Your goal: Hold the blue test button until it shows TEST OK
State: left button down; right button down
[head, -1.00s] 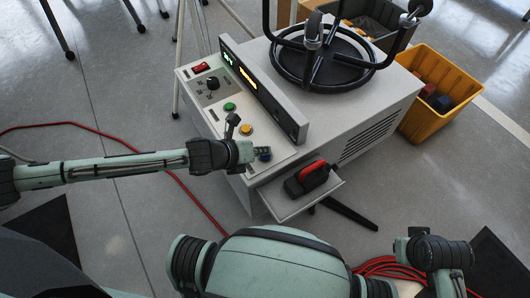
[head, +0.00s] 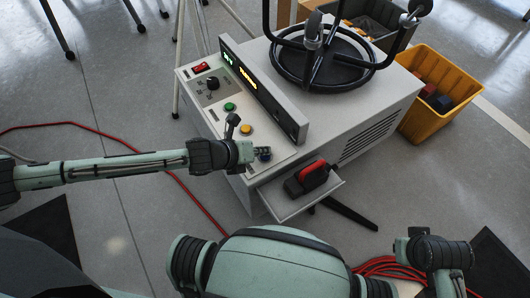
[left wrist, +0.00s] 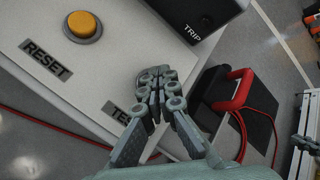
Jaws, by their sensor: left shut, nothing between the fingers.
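The blue test button (head: 265,154) is at the near end of the control panel (head: 213,112), mostly hidden by my left gripper in the head view. My left gripper (left wrist: 158,82) is shut and empty, its fingertips down over the spot beside the TEST label (left wrist: 117,112). It hides the button in the left wrist view. I cannot tell whether the fingertips press it. The display (head: 243,73) shows green and amber text too small to read.
A yellow button (left wrist: 83,26) marked RESET lies near the gripper, with a green button (head: 229,107) farther along. A red-handled plug (head: 311,176) sits on a side shelf. A yellow bin (head: 430,105) stands at right. A red cable (head: 190,192) lies on the floor.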

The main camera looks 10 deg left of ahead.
aim_at(263, 157)
pick_arm(q)
jog(key=shift+r+p, duration=0.8)
jog(key=shift+p, duration=0.3)
notch_tip(263, 157, up, 3)
jog(key=p, duration=0.3)
jog(key=shift+r+p, duration=0.15)
jog(key=shift+p, duration=0.15)
jog(key=shift+r+b, duration=0.15)
jog(key=shift+b, duration=0.15)
jog(key=shift+r, duration=0.75)
